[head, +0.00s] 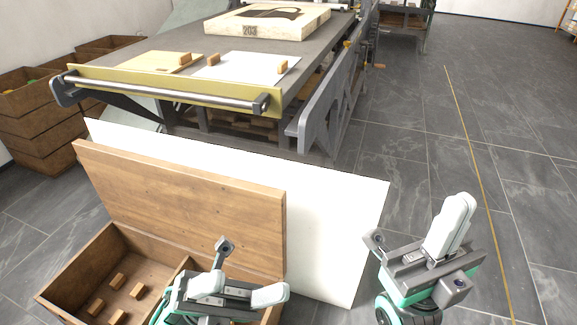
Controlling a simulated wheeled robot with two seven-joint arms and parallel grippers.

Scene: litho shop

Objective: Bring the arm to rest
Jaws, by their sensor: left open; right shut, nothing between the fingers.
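My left gripper (239,289) is at the bottom of the head view, in front of the right part of an open wooden chest (60,272). Its two pale fingers are spread apart with nothing between them. My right gripper (455,218) is at the lower right, in front of the grey floor. Its pale fingers are together and hold nothing. It is well apart from the chest and the press table.
The chest's raised lid (180,205) stands behind my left gripper, with a white sheet (340,220) behind it. Small wooden blocks (137,291) lie in the chest. The press table (150,60) carries a stone (266,24). Floor at right is clear.

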